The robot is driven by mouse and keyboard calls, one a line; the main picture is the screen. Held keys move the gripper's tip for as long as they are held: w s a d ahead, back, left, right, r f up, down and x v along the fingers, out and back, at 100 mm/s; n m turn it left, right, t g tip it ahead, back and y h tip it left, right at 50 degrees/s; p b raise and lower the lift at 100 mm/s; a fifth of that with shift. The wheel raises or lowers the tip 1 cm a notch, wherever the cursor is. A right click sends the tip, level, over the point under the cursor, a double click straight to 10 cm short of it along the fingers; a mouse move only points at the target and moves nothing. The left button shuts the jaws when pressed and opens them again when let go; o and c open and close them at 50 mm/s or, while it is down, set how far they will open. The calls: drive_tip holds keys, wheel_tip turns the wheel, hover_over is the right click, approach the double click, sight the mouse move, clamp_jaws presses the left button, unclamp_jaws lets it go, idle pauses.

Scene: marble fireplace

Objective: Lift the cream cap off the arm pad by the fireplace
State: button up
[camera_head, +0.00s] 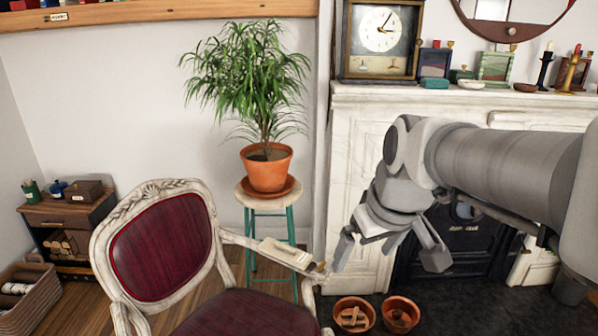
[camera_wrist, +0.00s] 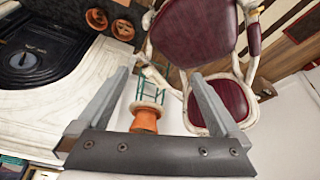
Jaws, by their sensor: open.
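A cream, flat piece that looks like the cap (camera_head: 285,252) lies along the arm pad (camera_head: 318,267) of the white-framed, dark red armchair (camera_head: 160,247). The pad's brownish end shows beside it. My gripper (camera_head: 389,258) is open and empty, to the right of this chair arm and apart from it, in front of the fireplace. In the wrist view the gripper (camera_wrist: 160,75) has its fingers spread, with the armchair (camera_wrist: 187,32) beyond them. I cannot make out the cap clearly there.
A plant in a terracotta pot (camera_head: 266,167) stands on a stool (camera_head: 262,201) behind the chair arm. Two terracotta pots (camera_head: 353,314) (camera_head: 400,314) stand on the dark hearth. The marble fireplace (camera_head: 357,140) with a clock (camera_head: 381,40) is behind my arm. A cabinet (camera_head: 66,228) is at left.

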drive_tip(key=w+a+f+n+g+y+b, duration=0.1)
drive_tip(key=w+a+f+n+y+b, duration=0.25)
drive_tip(key=w+f, duration=0.85)
drive_tip(key=n+t+y+b, duration=0.4)
drive_tip(key=y+b, duration=0.3)
drive_tip(key=b, duration=0.6)
approach(305, 259)
drive_tip(key=b+x, duration=0.1)
drive_tip(key=x, duration=0.1)
drive_tip(key=b+x, duration=0.1)
drive_tip(key=x, duration=0.1)
drive_tip(key=shift+s+f+b, duration=0.15)
drive_tip(key=shift+f+b, duration=0.15)
drive_tip(key=shift+r+b+x, duration=0.15)
drive_tip(key=shift+b+x, duration=0.45)
drive_tip(key=shift+x, duration=0.85)
drive_tip(key=shift+r+b+x, duration=0.1)
drive_tip(key=shift+b+x, duration=0.5)
drive_tip(key=shift+x, duration=0.85)
drive_tip(key=shift+c, duration=0.3)
